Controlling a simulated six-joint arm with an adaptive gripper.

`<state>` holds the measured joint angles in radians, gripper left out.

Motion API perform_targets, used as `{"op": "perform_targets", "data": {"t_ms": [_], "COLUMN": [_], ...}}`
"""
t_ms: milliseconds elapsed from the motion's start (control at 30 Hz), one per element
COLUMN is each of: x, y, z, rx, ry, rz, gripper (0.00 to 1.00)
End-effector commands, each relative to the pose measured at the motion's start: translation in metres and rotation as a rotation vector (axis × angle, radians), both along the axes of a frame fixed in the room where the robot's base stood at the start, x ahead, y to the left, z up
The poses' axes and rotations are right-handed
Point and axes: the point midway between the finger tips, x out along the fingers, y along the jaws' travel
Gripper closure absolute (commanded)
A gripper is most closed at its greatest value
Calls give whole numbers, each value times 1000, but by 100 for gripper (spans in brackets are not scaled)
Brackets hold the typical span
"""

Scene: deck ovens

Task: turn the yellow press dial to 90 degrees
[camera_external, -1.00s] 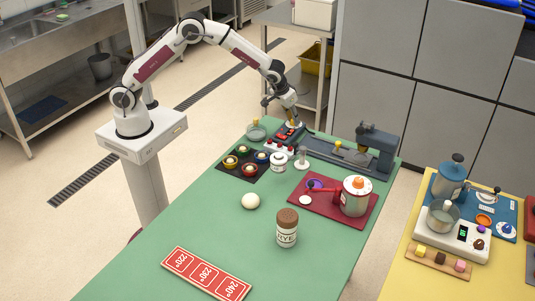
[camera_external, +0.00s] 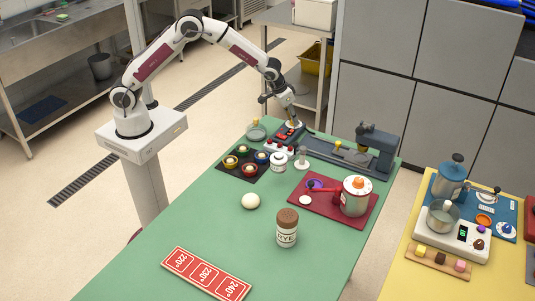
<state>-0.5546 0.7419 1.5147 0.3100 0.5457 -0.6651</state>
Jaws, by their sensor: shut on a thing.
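My gripper (camera_external: 292,122) points down at the far edge of the green table, over a small red and dark unit (camera_external: 285,135). A dark grey press-like machine (camera_external: 381,140) with a long base stands to the right of my gripper. Another small yellow knob (camera_external: 338,144) shows on that base.
A red mat (camera_external: 325,212) holds a canister (camera_external: 355,197).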

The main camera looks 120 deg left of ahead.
Motion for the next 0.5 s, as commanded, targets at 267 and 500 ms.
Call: {"op": "perform_targets", "data": {"t_ms": [267,500], "x": [-1,-2], "y": [1,2], "z": [-1,-1], "rx": [0,0], "ry": [-1,0], "rz": [-121,-224], "gripper": [99,99]}}
